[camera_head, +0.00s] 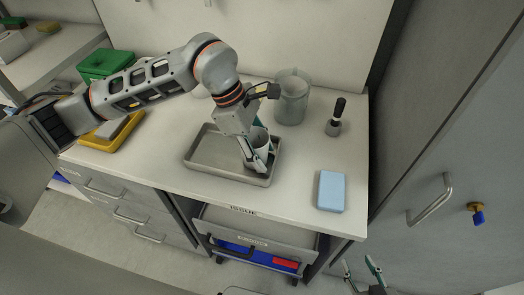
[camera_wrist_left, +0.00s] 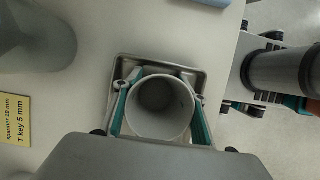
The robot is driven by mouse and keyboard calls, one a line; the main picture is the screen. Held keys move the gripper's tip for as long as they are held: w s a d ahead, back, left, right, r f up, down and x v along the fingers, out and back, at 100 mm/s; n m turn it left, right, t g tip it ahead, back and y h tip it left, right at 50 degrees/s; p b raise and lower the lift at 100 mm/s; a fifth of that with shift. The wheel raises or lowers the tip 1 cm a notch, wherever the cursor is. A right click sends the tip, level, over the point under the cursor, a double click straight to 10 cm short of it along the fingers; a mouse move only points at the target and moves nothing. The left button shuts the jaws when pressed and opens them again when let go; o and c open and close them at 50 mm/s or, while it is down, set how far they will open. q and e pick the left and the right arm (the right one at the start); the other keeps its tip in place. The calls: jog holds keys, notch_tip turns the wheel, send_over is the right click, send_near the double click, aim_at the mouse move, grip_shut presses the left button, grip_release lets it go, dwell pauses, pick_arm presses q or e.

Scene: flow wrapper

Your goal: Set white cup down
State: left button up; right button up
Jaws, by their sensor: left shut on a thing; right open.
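The white cup (camera_head: 261,141) is upright over the right part of the grey metal tray (camera_head: 211,153) on the bench. My left gripper (camera_head: 261,157) is shut on the cup, reaching down from above. In the left wrist view I look into the open mouth of the cup (camera_wrist_left: 160,106), with one teal finger on each side. The tray's rim (camera_wrist_left: 162,60) shows around it. I cannot tell whether the cup's base touches the tray. My right gripper (camera_head: 362,274) is open and empty at the bottom of the head view, in front of the bench and below its top.
A grey translucent pitcher (camera_head: 291,98) stands behind the tray. A black-handled tool in a holder (camera_head: 335,118) and a light blue block (camera_head: 331,190) are to the right. A yellow tray (camera_head: 98,142) and green box (camera_head: 104,64) are at left. An open drawer (camera_head: 250,240) juts out below.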

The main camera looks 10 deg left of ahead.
pick_arm(q)
jog(key=shift+f, duration=0.15)
jog(key=o, duration=1)
jog(key=shift+c, duration=0.2)
jog(key=v, duration=1.2)
jog(key=shift+p, duration=0.3)
